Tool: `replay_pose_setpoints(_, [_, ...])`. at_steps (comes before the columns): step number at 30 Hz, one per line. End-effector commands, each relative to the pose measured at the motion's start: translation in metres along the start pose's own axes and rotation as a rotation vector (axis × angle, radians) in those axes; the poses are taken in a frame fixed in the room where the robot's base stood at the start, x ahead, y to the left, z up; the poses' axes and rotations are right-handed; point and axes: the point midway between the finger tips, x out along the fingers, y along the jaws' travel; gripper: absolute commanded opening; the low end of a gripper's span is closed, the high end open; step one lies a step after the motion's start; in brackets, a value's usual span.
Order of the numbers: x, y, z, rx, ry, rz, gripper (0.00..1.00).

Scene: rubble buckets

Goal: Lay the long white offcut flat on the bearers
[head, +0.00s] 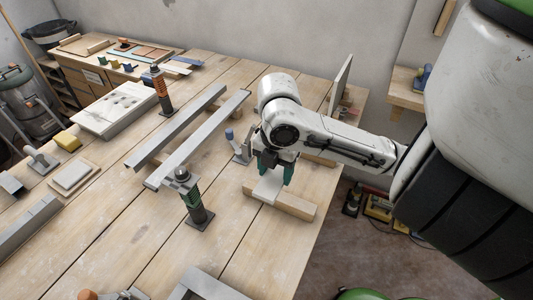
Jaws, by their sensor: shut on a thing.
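The white offcut (267,189) is between the teal fingers of my gripper (275,173), which is shut on it. Its near end shows over a pale wooden bearer (296,206) near the right edge of the bench. I cannot tell whether the offcut touches this bearer or hangs just above it. The rest of the offcut is hidden under my gripper and arm. Another pale wooden strip (320,160) shows behind my arm, perhaps the second bearer.
Two long grey bars (199,138) lie across wooden strips to the left. A green-and-black upright tool (195,203) and an orange-and-black one (161,92) stand on the bench (120,225). A blue-topped tool (238,143) stands close left of my gripper. An upright board (341,84) is behind.

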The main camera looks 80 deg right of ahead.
Motion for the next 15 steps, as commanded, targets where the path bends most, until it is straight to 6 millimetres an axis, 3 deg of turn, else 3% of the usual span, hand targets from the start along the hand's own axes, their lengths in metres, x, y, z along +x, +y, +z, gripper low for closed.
replay_pose_setpoints(15, [0.057,0.07,0.072,0.003,0.0,-0.007,0.23])
